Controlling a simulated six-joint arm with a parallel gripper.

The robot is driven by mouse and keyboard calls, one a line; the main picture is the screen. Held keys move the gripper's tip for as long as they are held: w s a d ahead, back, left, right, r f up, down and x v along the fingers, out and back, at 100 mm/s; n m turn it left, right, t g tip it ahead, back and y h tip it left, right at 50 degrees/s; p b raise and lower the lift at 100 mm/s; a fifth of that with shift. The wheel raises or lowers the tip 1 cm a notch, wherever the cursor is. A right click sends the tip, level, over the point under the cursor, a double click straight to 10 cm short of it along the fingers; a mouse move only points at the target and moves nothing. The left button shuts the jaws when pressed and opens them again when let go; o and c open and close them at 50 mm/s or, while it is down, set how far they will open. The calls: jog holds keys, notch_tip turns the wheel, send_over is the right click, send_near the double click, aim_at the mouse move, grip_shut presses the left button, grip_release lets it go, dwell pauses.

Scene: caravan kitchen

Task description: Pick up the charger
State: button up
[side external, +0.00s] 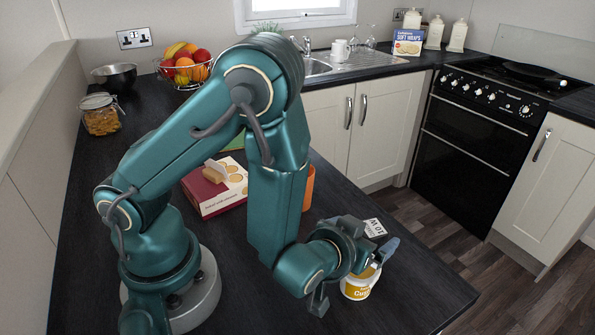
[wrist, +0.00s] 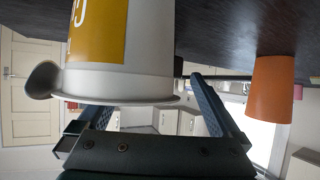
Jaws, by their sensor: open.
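A white piece with printed text reading "10 W" (side external: 375,228) shows just behind my gripper (side external: 352,279) in the side external view. It may be the charger or its box; most of it is hidden by the gripper. My gripper is open and low over the counter's front right part. A yellow-and-white tub (side external: 357,290) stands at the fingers, partly hidden by them. In the wrist view the tub (wrist: 122,82) appears upside down, large and close, in front of the open fingers (wrist: 148,95). I cannot tell whether they touch it. No charger is clearly visible there.
An orange cup (side external: 308,189) stands behind my arm, also in the wrist view (wrist: 271,90). A red box (side external: 222,195), pasta jar (side external: 100,115), metal bowl (side external: 114,76) and fruit basket (side external: 184,68) are farther left. A dark rounded object (wrist: 42,80) sits beside the tub.

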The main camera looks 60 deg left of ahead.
aim_at(370, 231)
jog(key=shift+x, duration=1.55)
jog(key=c, duration=1.3)
jog(key=shift+r, duration=0.1)
